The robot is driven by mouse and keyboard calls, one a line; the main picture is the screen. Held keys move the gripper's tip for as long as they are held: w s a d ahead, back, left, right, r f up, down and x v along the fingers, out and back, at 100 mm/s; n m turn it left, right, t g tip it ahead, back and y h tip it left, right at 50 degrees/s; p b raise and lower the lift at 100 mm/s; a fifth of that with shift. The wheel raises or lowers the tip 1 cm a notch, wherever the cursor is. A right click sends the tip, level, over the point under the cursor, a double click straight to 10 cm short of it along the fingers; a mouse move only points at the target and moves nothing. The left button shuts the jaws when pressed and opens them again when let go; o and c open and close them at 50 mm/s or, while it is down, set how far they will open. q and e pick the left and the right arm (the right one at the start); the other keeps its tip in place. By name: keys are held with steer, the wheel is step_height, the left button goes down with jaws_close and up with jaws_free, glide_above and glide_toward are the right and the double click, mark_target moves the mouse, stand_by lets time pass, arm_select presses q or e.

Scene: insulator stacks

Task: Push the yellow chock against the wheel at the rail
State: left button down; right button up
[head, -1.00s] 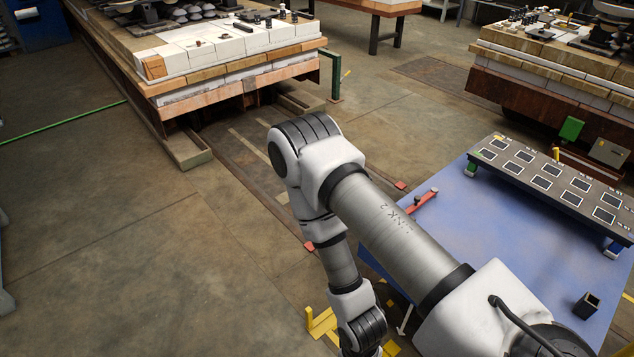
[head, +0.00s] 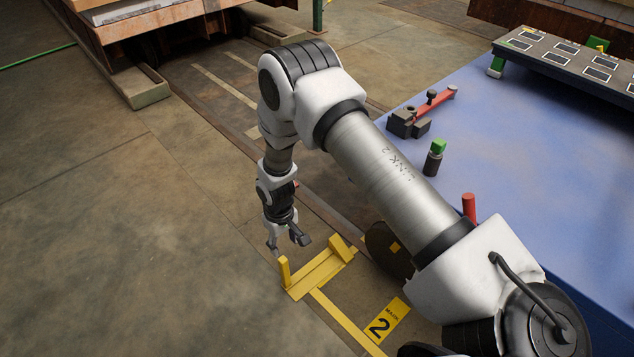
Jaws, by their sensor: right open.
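The yellow chock (head: 316,275) lies low on the floor in the lower middle of the head view. It has an upright post at its left end and a raised block at its right end. A dark round wheel (head: 383,262) with a yellow square mark stands right of the block, partly hidden by my right arm. A small gap seems to show between block and wheel. My right gripper (head: 288,246) points down with its fingers apart and empty, close to the post; I cannot tell whether it touches. My left gripper is not in view.
A blue table (head: 520,170) fills the right side, carrying a red-handled clamp (head: 432,107), a green-topped cylinder (head: 435,160) and a black panel (head: 560,55). A loaded car (head: 150,28) stands at upper left. The left floor is clear.

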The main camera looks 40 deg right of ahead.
steer(key=b, duration=0.2)
glide_above(285, 262)
step_height(285, 262, down, 4)
steer(key=f, duration=0.1)
steer(key=shift+d+r+b, duration=0.1)
steer(key=shift+r+b, duration=0.05)
steer(key=shift+b, duration=0.15)
step_height(285, 262, down, 8)
steer(key=b, duration=0.5)
steer(key=shift+r+b, duration=0.15)
steer(key=shift+b, duration=0.15)
steer(key=shift+r, duration=0.15)
steer(key=shift+c, duration=0.7)
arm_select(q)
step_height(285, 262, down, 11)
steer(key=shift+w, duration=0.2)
arm_select(e)
jaws_close()
